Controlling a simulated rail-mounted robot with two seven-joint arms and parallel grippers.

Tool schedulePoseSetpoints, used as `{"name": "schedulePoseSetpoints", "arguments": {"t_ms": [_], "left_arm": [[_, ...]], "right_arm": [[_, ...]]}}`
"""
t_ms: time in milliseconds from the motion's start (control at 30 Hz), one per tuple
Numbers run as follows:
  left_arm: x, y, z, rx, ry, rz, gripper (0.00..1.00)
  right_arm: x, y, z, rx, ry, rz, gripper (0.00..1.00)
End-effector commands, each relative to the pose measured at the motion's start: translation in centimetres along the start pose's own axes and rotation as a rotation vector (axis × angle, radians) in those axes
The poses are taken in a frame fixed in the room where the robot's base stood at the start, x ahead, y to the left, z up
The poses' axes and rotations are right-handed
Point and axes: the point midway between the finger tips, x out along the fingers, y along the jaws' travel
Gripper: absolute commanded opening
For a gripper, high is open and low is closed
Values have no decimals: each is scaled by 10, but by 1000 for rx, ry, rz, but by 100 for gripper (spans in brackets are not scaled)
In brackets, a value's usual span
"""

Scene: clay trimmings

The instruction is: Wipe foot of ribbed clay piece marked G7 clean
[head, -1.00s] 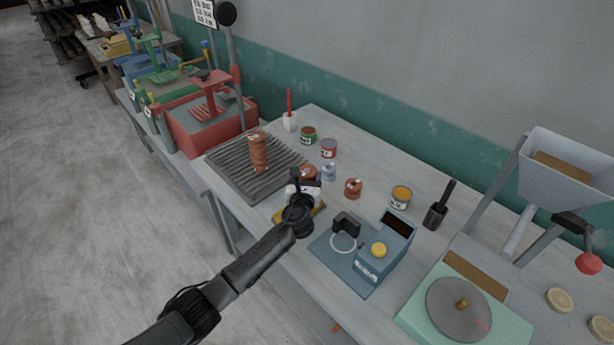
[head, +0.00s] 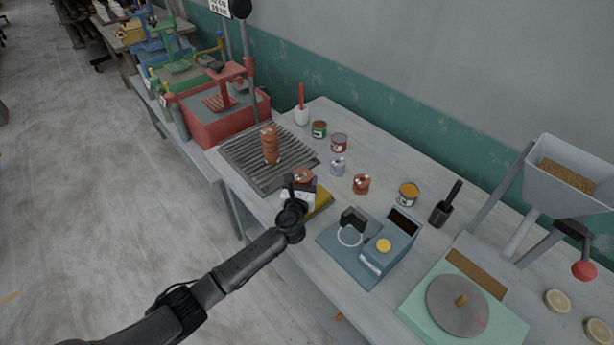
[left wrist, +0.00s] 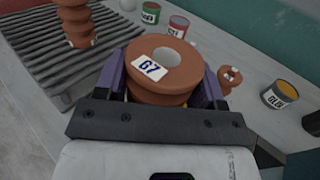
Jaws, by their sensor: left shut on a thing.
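The ribbed clay piece marked G7 (left wrist: 172,97) is a reddish-brown ringed body with a pale hole in its top and a white G7 label. It sits between the purple fingers of my left gripper (left wrist: 165,88), which is shut on it. In the head view the piece (head: 304,175) shows at the tip of my left arm, beside a yellow pad (head: 322,199) on the table's front part. Its foot is hidden, and I cannot tell whether it touches the pad. My right gripper is not in view.
A grooved grey board (head: 250,165) with a taller ribbed clay piece (head: 269,145) lies behind left. A small clay piece (head: 361,184), several cans and a blue device (head: 388,247) stand to the right. A red press (head: 225,110) is at the back left.

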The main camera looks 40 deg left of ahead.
Motion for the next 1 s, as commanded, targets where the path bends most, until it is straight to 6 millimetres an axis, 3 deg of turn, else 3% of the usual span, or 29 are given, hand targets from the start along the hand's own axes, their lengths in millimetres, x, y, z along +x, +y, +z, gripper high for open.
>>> {"name": "schedulePoseSetpoints", "arguments": {"t_ms": [500,1000], "left_arm": [[-15,12,1,1,-2,1,20],[3,-3,0,-1,-1,-1,20]], "right_arm": [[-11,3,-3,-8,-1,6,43],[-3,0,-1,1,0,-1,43]]}}
